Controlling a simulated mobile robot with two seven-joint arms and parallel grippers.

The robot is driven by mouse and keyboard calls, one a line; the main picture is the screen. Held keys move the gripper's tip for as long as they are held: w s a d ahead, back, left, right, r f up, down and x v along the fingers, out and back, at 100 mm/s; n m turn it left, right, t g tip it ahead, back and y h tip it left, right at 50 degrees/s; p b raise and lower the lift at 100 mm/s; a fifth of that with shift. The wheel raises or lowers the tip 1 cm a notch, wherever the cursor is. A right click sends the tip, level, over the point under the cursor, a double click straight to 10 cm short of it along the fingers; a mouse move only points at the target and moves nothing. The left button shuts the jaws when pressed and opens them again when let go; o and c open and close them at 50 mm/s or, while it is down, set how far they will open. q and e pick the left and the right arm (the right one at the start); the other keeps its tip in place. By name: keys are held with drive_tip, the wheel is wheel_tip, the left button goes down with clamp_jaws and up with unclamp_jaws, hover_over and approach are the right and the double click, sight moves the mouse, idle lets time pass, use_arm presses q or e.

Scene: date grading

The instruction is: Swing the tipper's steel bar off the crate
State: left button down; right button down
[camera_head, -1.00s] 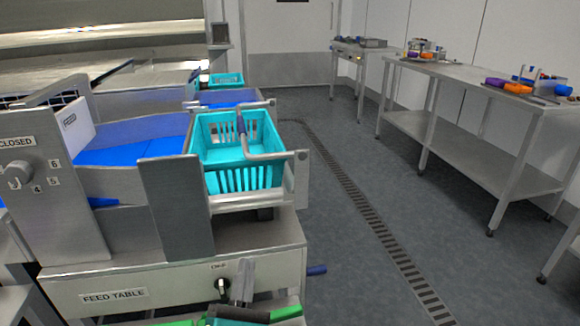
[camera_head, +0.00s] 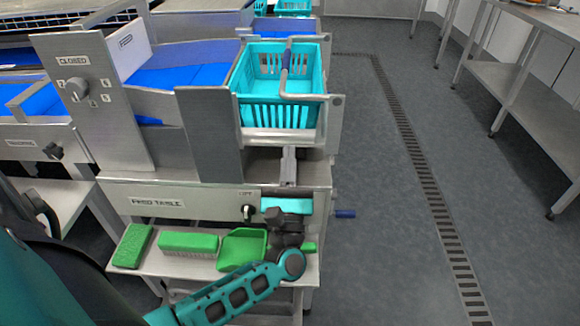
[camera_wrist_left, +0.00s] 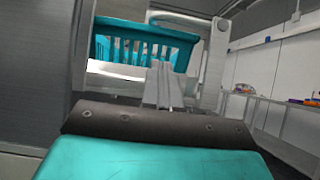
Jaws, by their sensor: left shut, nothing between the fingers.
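The turquoise crate (camera_head: 252,108) sits in the tipper's cradle at the end of the blue feed belt. The steel bar (camera_head: 302,98) is bent, with a dark blue grip sleeve (camera_head: 286,62), and lies across the crate's top from its mount at right. My left gripper (camera_head: 289,154) is shut and empty, pointing up just below the cradle's front rail, apart from the bar. In the left wrist view the gripper (camera_wrist_left: 160,68) is in front of the crate (camera_wrist_left: 130,46). Part of a pale bar shows above the crate there. My right gripper is not in view.
The feed table's front (camera_head: 220,203) has a knob (camera_head: 248,212) and a blue handle (camera_head: 344,213) at its side. Green cleaning tools, including a dustpan (camera_head: 240,248), lie on the lower shelf. Open floor with a drain grate (camera_head: 425,175) lies right, before a steel bench (camera_head: 530,105).

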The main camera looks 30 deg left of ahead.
use_arm(q)
drive_tip(key=x, duration=0.4)
drive_tip(key=shift+r+p, duration=0.2)
drive_tip(key=shift+p, duration=0.15)
drive_tip(key=r, duration=0.1)
drive_tip(key=r+p, duration=0.1)
drive_tip(key=w+r+p, duration=0.1)
drive_tip(key=r, duration=0.1)
drive_tip(key=shift+w+a, duration=0.1)
drive_tip(key=shift+a, duration=0.2)
